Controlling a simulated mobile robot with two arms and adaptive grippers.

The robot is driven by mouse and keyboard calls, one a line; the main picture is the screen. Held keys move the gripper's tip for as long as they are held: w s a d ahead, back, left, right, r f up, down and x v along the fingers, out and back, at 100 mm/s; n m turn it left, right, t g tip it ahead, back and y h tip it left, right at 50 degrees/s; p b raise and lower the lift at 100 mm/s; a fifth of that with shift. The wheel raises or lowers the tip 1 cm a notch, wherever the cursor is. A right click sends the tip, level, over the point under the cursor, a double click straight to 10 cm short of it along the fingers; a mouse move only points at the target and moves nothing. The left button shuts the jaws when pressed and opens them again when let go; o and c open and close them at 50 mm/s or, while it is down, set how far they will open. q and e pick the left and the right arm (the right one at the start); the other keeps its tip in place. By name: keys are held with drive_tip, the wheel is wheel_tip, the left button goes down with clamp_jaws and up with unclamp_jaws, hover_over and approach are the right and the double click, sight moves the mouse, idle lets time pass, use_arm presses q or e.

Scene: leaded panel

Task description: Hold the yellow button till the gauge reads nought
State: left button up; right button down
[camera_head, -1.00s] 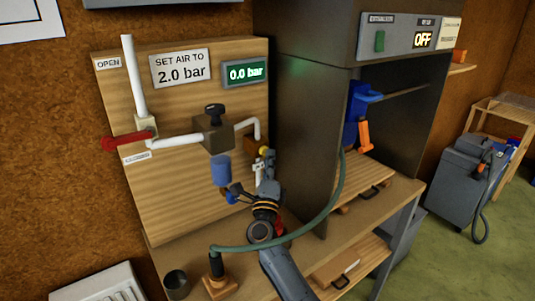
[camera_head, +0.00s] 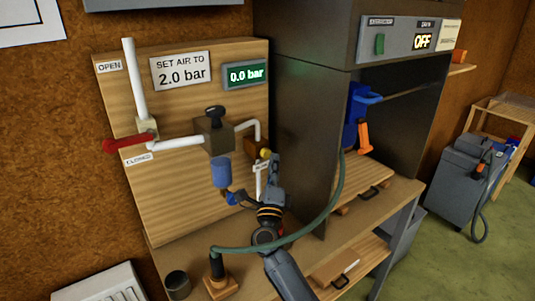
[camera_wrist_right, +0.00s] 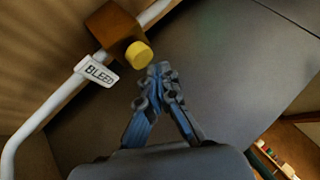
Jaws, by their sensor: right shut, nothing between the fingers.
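The yellow button (camera_head: 265,153) sits on a brown block at the end of the white pipe, on the wooden board. In the right wrist view the yellow button (camera_wrist_right: 138,54) sticks out of the block beside a BLEED tag (camera_wrist_right: 96,70). My right gripper (camera_head: 275,158) is just right of the button. In the wrist view the right gripper (camera_wrist_right: 160,70) is shut and empty, its tips a little to the right of the button and seemingly apart from it. My left gripper is out of view.
A sign (camera_head: 181,71) reads SET AIR TO 2.0 bar. A red lever (camera_head: 131,143) lies level by the CLOSED label. A dark cabinet (camera_head: 305,140) stands close right of my gripper. A green hose (camera_head: 310,228) loops across the bench.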

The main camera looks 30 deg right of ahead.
drive_tip(key=shift+s, duration=0.1)
drive_tip(key=s+p, duration=0.1)
drive_tip(key=s, duration=0.1)
drive_tip(key=s+p, duration=0.1)
drive_tip(key=s, duration=0.1)
drive_tip(key=shift+s+d, duration=0.2)
drive_tip(key=shift+s, duration=0.2)
drive_tip(key=shift+f, duration=0.1)
idle(0.4)
